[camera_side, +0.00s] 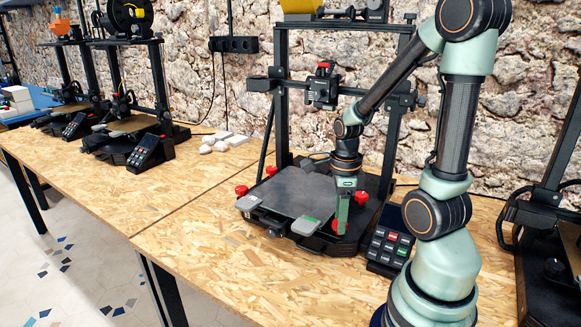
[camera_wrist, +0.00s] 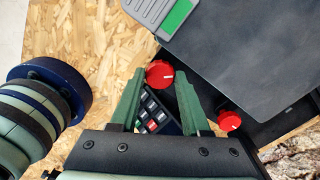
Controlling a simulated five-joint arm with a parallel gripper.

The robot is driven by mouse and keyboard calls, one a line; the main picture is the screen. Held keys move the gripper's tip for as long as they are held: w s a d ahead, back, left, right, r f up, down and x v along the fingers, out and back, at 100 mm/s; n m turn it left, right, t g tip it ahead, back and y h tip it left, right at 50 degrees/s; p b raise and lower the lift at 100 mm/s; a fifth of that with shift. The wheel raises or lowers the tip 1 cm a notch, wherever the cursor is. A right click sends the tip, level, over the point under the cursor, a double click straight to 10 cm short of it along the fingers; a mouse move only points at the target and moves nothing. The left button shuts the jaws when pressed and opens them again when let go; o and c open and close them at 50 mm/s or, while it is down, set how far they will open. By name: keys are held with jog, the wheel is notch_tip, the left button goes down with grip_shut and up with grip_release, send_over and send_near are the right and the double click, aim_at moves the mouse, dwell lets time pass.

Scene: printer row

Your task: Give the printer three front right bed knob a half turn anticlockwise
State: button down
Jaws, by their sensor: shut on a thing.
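Printer three, taken as the black-framed printer in the middle, has a dark bed plate (camera_side: 296,190) with red knobs at its corners. My gripper (camera_side: 342,218) points down at the corner nearest the button panel. Its green fingers are shut on the red knob (camera_wrist: 160,74) there, one on each side. A white mark on the knob points right in the wrist view. In the side view the fingers hide most of this knob (camera_side: 341,230).
Other red knobs show at the left (camera_side: 241,190), at the back (camera_side: 271,170) and behind my gripper (camera_side: 361,198). A button panel (camera_side: 389,246) stands close by on the right. A grey-and-green clip (camera_side: 305,226) sits on the bed's front edge. The wooden table's front is clear.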

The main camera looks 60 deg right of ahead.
jog(key=shift+n, duration=1.9)
jog(key=shift+c, duration=1.9)
grip_release()
jog(key=shift+w, duration=0.1)
